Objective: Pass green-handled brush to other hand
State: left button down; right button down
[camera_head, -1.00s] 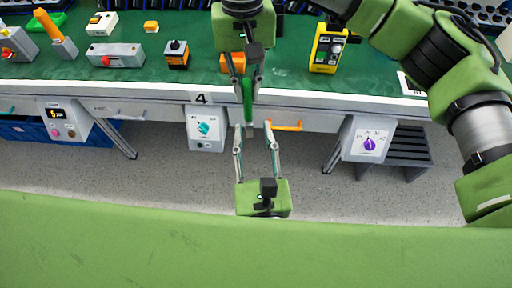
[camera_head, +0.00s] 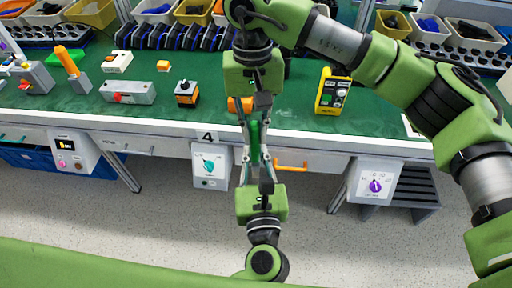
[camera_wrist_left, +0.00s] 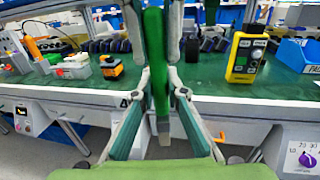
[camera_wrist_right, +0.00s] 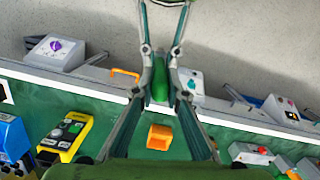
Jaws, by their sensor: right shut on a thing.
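The green-handled brush (camera_head: 254,143) hangs upright between my two grippers, in front of the bench edge. My right gripper (camera_head: 253,121) comes from above and is shut on the brush. My left gripper (camera_head: 254,157) comes from below, its fingers open on either side of the brush's lower part. In the left wrist view the green handle (camera_wrist_left: 156,60) stands between the left fingers; I cannot tell whether they touch it. In the right wrist view the handle (camera_wrist_right: 159,86) shows between the right fingertips, with the left fingers beyond. The brush's far end is partly hidden.
The green-topped bench (camera_head: 290,115) lies just behind the grippers. A yellow device (camera_head: 332,92), an orange block (camera_head: 240,104) and an orange-black switch (camera_head: 186,93) stand on it. A panel with a teal knob (camera_head: 209,165) and an orange drawer handle (camera_head: 291,167) are close by.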

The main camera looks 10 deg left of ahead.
jog(key=c, duration=1.9)
grip_release()
jog(key=shift+a, duration=0.15)
